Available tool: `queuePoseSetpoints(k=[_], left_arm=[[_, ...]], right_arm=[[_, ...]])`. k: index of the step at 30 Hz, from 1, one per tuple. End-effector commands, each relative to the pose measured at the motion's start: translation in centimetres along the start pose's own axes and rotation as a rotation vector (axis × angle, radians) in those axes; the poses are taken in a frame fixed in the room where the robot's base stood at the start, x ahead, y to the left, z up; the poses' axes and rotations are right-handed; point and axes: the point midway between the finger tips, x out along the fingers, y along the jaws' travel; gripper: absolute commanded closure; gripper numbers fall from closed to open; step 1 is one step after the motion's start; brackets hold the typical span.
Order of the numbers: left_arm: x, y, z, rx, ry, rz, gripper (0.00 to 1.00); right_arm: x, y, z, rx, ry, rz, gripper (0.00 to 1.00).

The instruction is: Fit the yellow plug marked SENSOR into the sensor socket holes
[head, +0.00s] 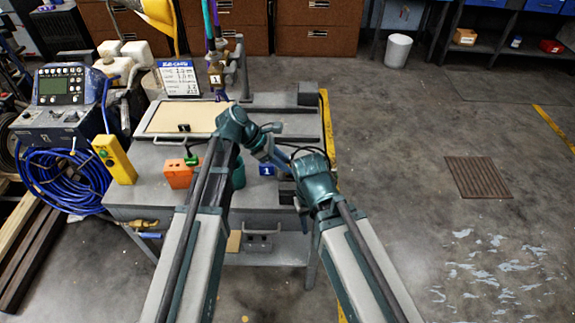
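No lettering that reads SENSOR is legible, and I cannot pick out the yellow plug or the sensor socket holes for certain. A yellow block (115,160) with small dark marks leans at the left edge of the grey cart top. An orange block (180,173) with a green piece on it sits right of the yellow block. My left arm reaches over the cart, and its wrist end (270,152) is small and dark above the cart's right half. My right arm bends at its teal joint (315,177) near the cart's right edge. Fingers of both grippers are too small or hidden.
The grey cart (150,198) carries a tan board (180,118), a blue-and-white sign (179,77) and a blue block marked 1 (267,170). A blue instrument (62,85) and coiled blue hose (60,182) stand left. The floor at right is clear around a drain grate (478,177).

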Motion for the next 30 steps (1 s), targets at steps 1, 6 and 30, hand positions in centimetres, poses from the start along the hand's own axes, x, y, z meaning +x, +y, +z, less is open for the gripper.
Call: queuePoseSetpoints(k=[1,6,30], left_arm=[[0.0,0.0,0.0,0.0,0.0,0.0,1.0],[0.3,0.0,-0.2,0.0,0.0,0.0,1.0],[0.9,0.0,-0.8,0.0,0.0,0.0,0.38]], right_arm=[[0.0,0.0,0.0,0.0,0.0,0.0,0.5],[0.3,0.0,0.0,0.0,0.0,0.0,0.5],[1.2,-0.1,-0.1,0.0,0.0,0.0,0.5]])
